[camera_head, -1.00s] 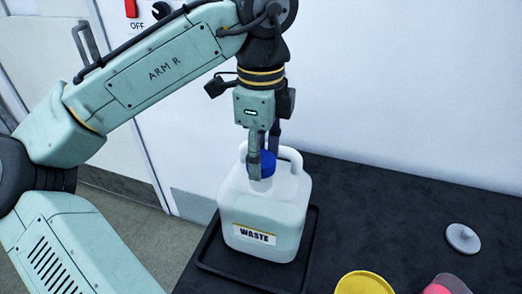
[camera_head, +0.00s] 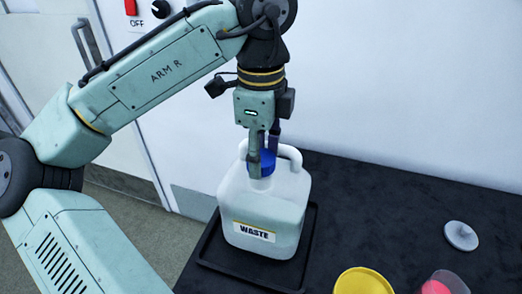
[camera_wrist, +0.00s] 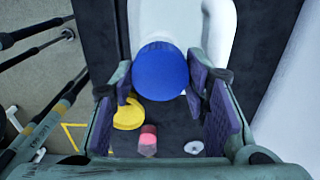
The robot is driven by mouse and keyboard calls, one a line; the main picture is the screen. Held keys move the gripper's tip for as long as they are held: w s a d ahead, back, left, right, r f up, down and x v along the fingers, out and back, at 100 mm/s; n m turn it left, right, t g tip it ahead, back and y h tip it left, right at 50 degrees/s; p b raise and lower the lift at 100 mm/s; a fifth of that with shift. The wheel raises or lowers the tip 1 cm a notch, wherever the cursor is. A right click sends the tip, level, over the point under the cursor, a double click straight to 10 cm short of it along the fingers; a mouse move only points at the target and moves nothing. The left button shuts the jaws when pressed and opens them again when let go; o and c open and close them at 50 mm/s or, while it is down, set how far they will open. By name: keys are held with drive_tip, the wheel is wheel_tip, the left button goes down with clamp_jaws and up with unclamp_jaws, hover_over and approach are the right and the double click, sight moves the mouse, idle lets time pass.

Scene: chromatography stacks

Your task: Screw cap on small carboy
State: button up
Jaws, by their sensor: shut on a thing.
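The small white carboy (camera_head: 262,208) with a WASTE label stands upright in a black tray (camera_head: 225,275). It also shows in the wrist view (camera_wrist: 220,30), where only its top and handle are seen. The blue cap (camera_head: 267,162) sits at the carboy's neck; in the wrist view the cap (camera_wrist: 160,72) fills the space between the two fingers. My gripper (camera_head: 262,155) points straight down from above and is shut on the cap's sides. The threads are hidden, so I cannot tell how tightly the cap sits.
A yellow round container (camera_head: 363,282), a pink-filled container (camera_head: 440,284) and a grey knobbed lid (camera_head: 461,236) are on the black bench (camera_head: 370,210) to the right. The bench behind them is clear. A white wall (camera_head: 400,80) stands behind the bench.

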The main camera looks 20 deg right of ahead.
drive_tip(key=shift+f, duration=0.15)
drive_tip(key=shift+f+b, duration=0.4)
drive_tip(key=shift+f, duration=0.45)
drive_tip(key=shift+f, duration=0.5)
drive_tip(key=shift+f, duration=0.1)
drive_tip(key=o, duration=1)
